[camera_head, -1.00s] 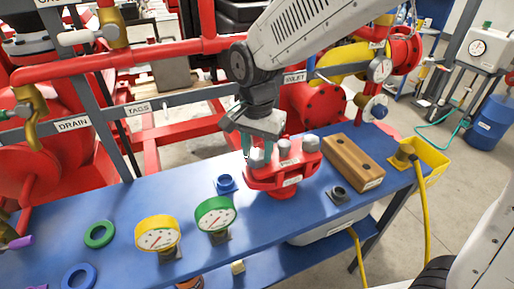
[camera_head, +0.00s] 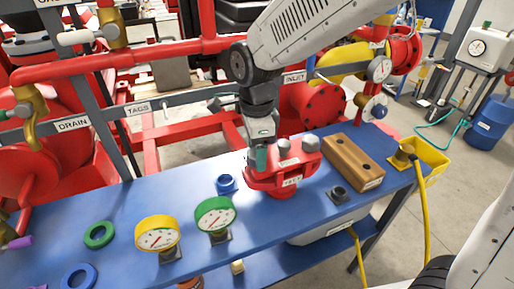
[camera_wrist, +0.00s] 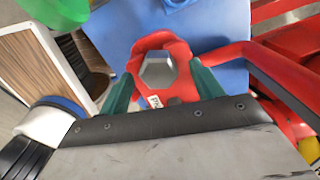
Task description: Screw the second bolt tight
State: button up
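The red flange assembly (camera_head: 283,188) stands on the blue bench (camera_head: 130,205). Two grey bolt heads, one in the middle (camera_head: 283,146) and one at right (camera_head: 310,143), show on its top. My gripper (camera_head: 261,160) points down over the flange's left side and hides that spot in the head view. In the wrist view a grey hex bolt head (camera_wrist: 157,71) sits in the red flange (camera_wrist: 150,45) between my two green fingers (camera_wrist: 161,78). The fingers are spread on either side of it, and a narrow gap seems to show at each side. The bolt's seating depth is unclear.
A wooden block with holes (camera_head: 353,162) lies right of the flange. A yellow gauge (camera_head: 157,235), a green gauge (camera_head: 215,214) and a blue ring-shaped part (camera_head: 226,184) stand left of it. A red pipe (camera_head: 160,56) runs behind the bench.

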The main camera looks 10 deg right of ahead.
jog(key=shift+r, duration=0.1)
notch_tip(320, 180, up, 8)
jog(key=shift+f, duration=0.2)
dwell(0.3)
dwell(0.6)
jog(key=n, duration=0.2)
jog(key=shift+s+d+f+n, duration=0.1)
jog(key=shift+s+f+n, duration=0.1)
jog(key=shift+n, duration=0.2)
jog(key=s+d+r+n+t, duration=0.1)
jog(key=s+d+r+n, duration=0.1)
jog(key=s+d+n, duration=1.2)
jog(key=shift+s+d, duration=2.75)
jog(key=shift+d, duration=0.5)
